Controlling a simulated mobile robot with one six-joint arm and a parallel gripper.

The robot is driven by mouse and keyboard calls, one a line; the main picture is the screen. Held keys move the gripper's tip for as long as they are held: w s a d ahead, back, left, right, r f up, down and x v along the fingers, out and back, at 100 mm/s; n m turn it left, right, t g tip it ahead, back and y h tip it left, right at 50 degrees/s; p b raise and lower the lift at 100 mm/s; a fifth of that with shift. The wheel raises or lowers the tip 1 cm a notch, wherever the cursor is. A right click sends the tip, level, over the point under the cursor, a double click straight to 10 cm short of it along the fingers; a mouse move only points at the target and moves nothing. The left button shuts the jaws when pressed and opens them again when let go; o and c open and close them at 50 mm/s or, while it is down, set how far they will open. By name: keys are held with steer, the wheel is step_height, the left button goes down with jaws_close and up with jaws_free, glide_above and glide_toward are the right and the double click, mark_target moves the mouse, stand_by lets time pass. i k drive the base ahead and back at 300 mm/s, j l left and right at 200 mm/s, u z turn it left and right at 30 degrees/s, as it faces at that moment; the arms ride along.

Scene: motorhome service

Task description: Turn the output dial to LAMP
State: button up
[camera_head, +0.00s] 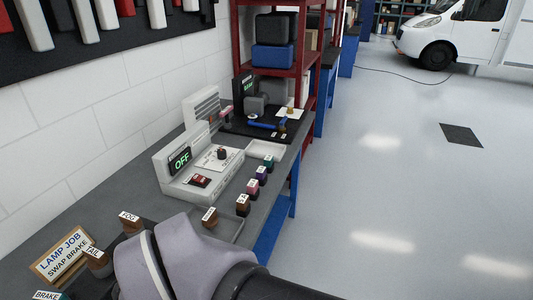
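A light grey bench unit (172,186) stands on the workbench against the wall. Its dark display (181,160) reads OFF in green. A small dark brown knob (222,153), which looks like the output dial, sits on the unit's white marked panel (211,161). The panel lettering and the knob's pointer are too small to read. A red and black switch (198,181) is in front of the panel. My arm crosses the bottom of the view, close to the near part of the bench and apart from the dial. My gripper is not visible.
Labelled blocks (243,205) stand in a row along the bench front, by shallow trays (265,149). A LAMP JOB, SWAP BRAKE sign (62,255) stands near left, beside TAIL, FOG and BRAKE pieces. A red shelf rack (270,66) stands behind. The floor (400,200) at right is open.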

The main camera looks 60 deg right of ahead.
mark_target(222, 153)
steer(key=z, duration=1.55)
